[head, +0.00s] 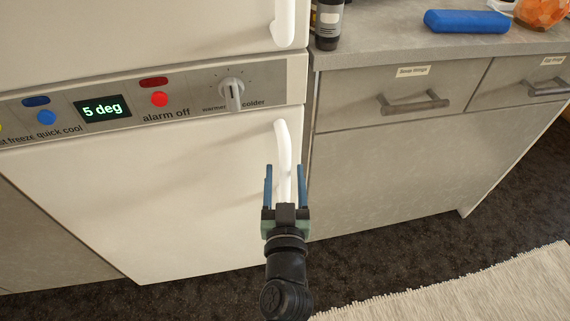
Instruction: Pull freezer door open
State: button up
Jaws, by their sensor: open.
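The freezer door (150,205) is the lower cream door in the head view, under the control panel. It looks shut against the cabinet. Its white vertical handle (281,140) is near the door's right edge. My gripper (284,172) is open, with one blue finger to the left and one to the right of the handle's lower part in the picture. A gap shows between each finger and the handle. I cannot tell how deep the fingers reach; the handle's lower end is hidden by the gripper.
The control panel (190,98) with knob, buttons and display lies above the freezer door. The upper door's handle (284,25) is higher up. Grey drawers (391,95) and a counter (385,42) with a bottle (328,25) stand to the right. A pale rug (500,290) lies on dark floor.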

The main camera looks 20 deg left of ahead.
jog(key=shift+x, duration=1.1)
jog(key=shift+c, duration=0.2)
grip_shut()
dwell(0.5)
